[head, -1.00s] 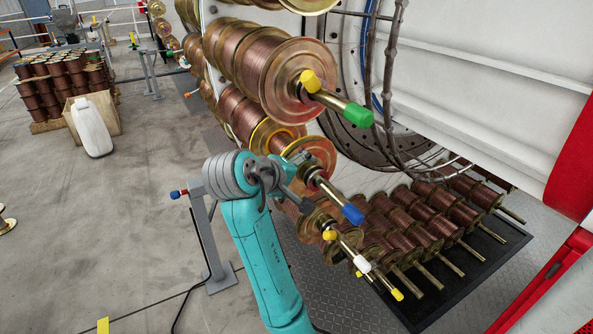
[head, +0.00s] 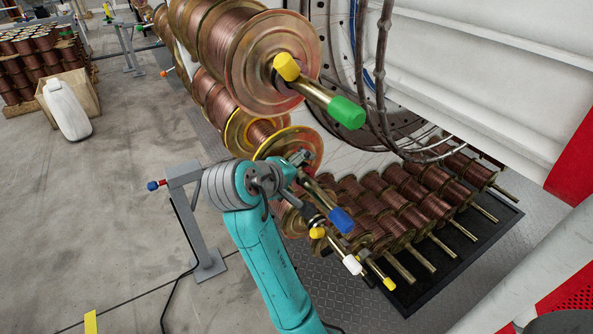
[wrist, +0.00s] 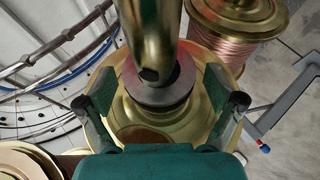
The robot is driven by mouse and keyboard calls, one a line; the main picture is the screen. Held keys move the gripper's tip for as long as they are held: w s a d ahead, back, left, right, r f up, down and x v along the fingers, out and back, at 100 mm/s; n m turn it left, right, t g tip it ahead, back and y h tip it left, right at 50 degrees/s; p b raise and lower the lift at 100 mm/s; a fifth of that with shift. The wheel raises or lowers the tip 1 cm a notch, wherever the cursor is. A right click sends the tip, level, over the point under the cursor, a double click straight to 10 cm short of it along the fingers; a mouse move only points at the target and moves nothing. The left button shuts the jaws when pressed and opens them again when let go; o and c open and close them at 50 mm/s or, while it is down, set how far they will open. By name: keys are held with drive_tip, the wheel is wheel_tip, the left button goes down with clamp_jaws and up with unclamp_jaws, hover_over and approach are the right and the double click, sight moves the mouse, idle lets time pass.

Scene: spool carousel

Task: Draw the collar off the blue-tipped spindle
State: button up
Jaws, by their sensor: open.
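The blue-tipped spindle (head: 318,194) slants down to the right in the head view, ending in its blue tip (head: 342,220). In the wrist view its brass shaft (wrist: 150,35) enters from the top. A grey, reddish-tinted ring that looks like the collar (wrist: 160,97) sits around the shaft, in front of a brass spool flange (wrist: 128,112). My gripper (wrist: 160,88) is open, with one finger on each side of the ring and visible gaps. In the head view my gripper (head: 296,170) is beside the spindle's inner part; the collar is not clearly visible there.
A green-tipped spindle (head: 346,112) with a yellow knob projects above. White-tipped (head: 352,264) and yellow-tipped (head: 389,284) spindles lie close below. A grey stand (head: 205,258) is at left; spools fill a black tray (head: 480,245).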

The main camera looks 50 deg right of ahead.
sight(318, 199)
drive_tip(key=c, duration=1.5)
drive_tip(key=shift+s+a+r, duration=0.1)
drive_tip(key=shift+s+a, duration=0.35)
drive_tip(key=shift+s, duration=1)
drive_tip(key=shift+s+a, duration=0.4)
drive_tip(key=shift+s, duration=1)
drive_tip(key=shift+s+a+r, duration=0.1)
drive_tip(key=shift+s+a, duration=0.35)
drive_tip(key=shift+s, duration=1)
